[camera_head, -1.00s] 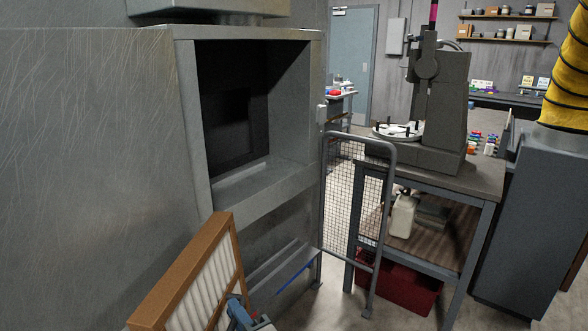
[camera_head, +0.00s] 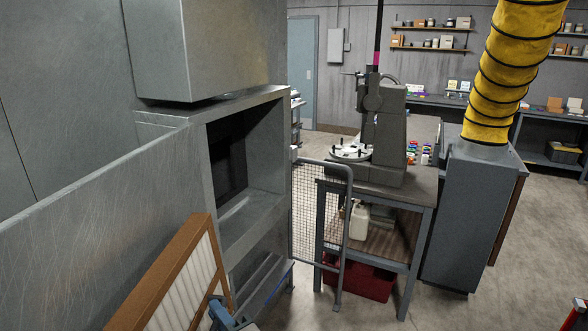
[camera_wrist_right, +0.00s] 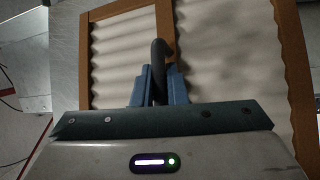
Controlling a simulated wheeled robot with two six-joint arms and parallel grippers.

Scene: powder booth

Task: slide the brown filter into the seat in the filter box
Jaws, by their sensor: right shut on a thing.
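The brown filter (camera_head: 172,283) has a brown frame and white pleats. It stands tilted at the lower left of the head view, in front of the filter box. My right gripper (camera_head: 222,312) is at its lower right edge. In the right wrist view the gripper's blue fingers (camera_wrist_right: 160,88) are shut on a dark handle on the filter (camera_wrist_right: 120,55), whose pleats fill most of that view. The filter box (camera_head: 262,205) is a grey metal box with a dark square opening, beyond the filter and apart from it. The seat inside is in shadow. My left gripper is not in view.
A mesh guard rail (camera_head: 322,220) stands just right of the box. Behind it is a work table (camera_head: 425,190) with a grey machine. A grey cabinet (camera_head: 462,220) with a yellow hose (camera_head: 505,70) is further right. Open floor (camera_head: 530,240) lies at the right.

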